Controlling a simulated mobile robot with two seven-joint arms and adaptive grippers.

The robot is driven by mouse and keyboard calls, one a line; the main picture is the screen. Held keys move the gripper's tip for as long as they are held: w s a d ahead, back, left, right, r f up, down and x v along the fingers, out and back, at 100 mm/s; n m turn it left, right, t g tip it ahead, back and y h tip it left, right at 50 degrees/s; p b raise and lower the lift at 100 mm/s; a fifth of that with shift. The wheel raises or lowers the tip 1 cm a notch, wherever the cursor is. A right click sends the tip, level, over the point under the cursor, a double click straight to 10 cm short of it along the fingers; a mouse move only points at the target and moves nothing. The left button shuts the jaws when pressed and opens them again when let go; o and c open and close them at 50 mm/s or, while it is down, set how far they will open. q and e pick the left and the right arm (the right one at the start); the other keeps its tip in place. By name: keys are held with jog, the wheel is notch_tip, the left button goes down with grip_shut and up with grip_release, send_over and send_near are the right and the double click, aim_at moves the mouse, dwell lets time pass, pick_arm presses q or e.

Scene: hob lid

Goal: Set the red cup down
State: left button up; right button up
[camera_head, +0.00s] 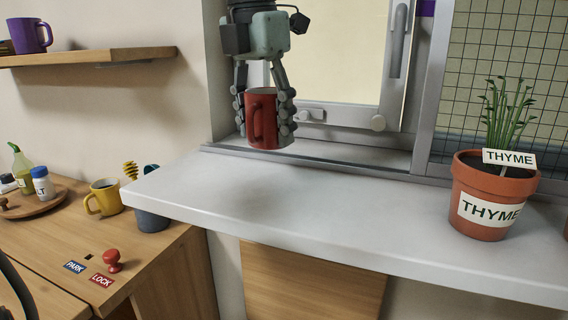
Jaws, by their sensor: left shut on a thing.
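The red cup (262,120) hangs upright above the pale window sill (330,215), near the window frame, with its handle facing me. My left gripper (266,105) comes down from above and is shut on the cup, one finger on each side. A soft shadow lies on the sill below the cup, and the cup looks apart from the surface. My right gripper is not in view.
A thyme pot (482,195) stands on the sill at the right. The sill's middle is clear. At the lower left, a wooden counter (150,250) holds a yellow mug (104,197), a tray (35,205) and a red knob (112,260). A purple mug (28,36) sits on a shelf.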

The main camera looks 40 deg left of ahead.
aim_at(281, 185)
pick_arm(q)
jog(key=d+f, duration=0.1)
jog(key=d, duration=0.2)
jog(key=shift+f, duration=0.4)
notch_tip(281, 185, down, 4)
jog(key=shift+r, duration=0.1)
jog(key=shift+f, duration=0.2)
jog(key=o, duration=1.3)
jog(key=shift+r, duration=0.1)
